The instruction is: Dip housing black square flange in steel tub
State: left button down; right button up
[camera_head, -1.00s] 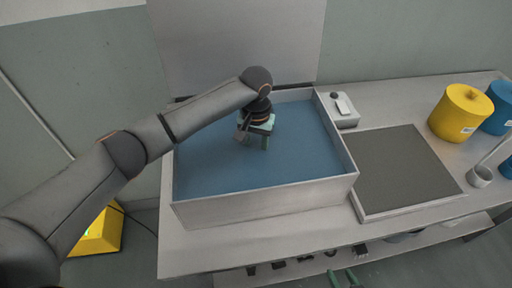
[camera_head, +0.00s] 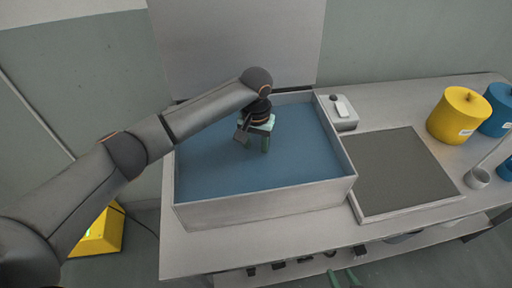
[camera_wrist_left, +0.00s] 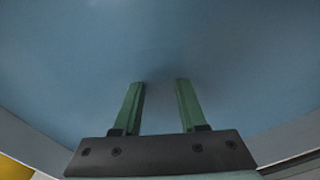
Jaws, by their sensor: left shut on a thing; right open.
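The steel tub (camera_head: 265,200) stands on the bench and holds blue liquid. My left gripper (camera_head: 264,149) reaches down into it from the left, with green fingers pointing into the liquid. In the left wrist view its fingertips (camera_wrist_left: 159,84) are a gap apart and meet the blue surface. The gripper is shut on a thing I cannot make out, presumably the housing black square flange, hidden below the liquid. The green fingers of my right gripper (camera_head: 344,279) show at the bottom edge of the head view, apart and low in front of the bench.
A dark mat in a pale tray (camera_head: 398,168) lies right of the tub. A small grey device (camera_head: 342,112) stands behind it. A yellow canister (camera_head: 459,116), a blue canister (camera_head: 500,110) and a small grey cup (camera_head: 477,178) are at the right. A panel (camera_head: 235,45) rises behind the tub.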

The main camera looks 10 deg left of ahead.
aim_at(256, 151)
pick_arm(q)
jog(key=shift+r+p, duration=1)
jog(key=shift+r, duration=0.05)
jog(key=shift+r+p, duration=0.95)
jog(key=shift+r, duration=0.25)
notch_tip(256, 151, up, 8)
jog(key=shift+f, duration=0.25)
dwell(0.8)
